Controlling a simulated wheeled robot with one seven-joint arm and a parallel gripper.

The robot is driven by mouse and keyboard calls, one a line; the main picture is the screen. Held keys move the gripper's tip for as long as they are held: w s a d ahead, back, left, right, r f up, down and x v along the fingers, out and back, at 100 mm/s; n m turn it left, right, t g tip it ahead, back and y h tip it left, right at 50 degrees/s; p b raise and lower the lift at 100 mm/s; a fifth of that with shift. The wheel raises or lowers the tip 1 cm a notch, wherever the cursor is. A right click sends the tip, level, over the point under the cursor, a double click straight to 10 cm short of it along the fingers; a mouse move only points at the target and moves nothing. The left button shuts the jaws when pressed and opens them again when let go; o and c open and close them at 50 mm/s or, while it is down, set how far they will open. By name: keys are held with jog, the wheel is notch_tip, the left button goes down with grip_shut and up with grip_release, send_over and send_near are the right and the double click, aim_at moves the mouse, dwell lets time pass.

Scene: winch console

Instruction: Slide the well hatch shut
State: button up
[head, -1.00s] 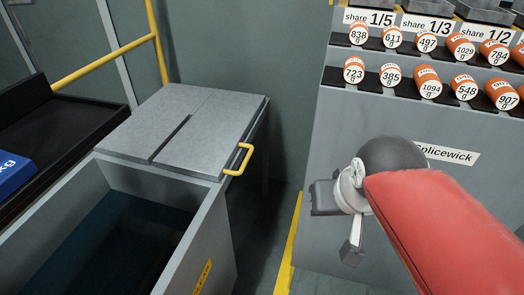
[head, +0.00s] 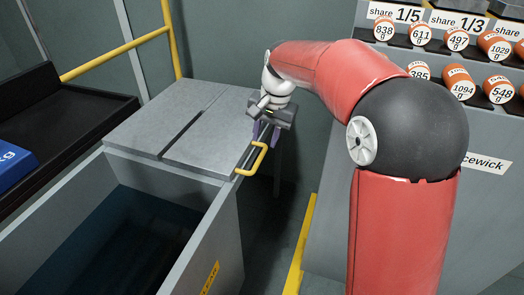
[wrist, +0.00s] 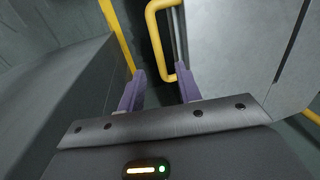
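The well hatch (head: 212,150) is a flat grey lid with a dark slot across it. It lies over the far part of the well (head: 182,268), whose near part is open and dark inside. A yellow handle (head: 250,165) sticks out from the hatch's right side. My gripper (head: 266,134) is at the hatch's right edge, just behind the handle. In the wrist view my gripper's purple fingers (wrist: 160,84) are apart with nothing between their tips. The handle (wrist: 154,38) shows just beyond them, its lower end close to the right finger; contact is unclear.
A black tray (head: 95,108) with a blue block (head: 12,165) is at left, by a yellow rail (head: 115,55). A grey rack (head: 322,225) with orange-banded, weight-marked cylinders stands at right. A floor gap with a yellow edge (head: 300,250) separates well and rack.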

aim_at(261, 156)
jog(key=f, duration=0.3)
jog(key=a+f, duration=0.1)
jog(key=f, duration=0.1)
jog(key=shift+w+f, duration=0.2)
jog(key=shift+f, duration=0.15)
grip_shut()
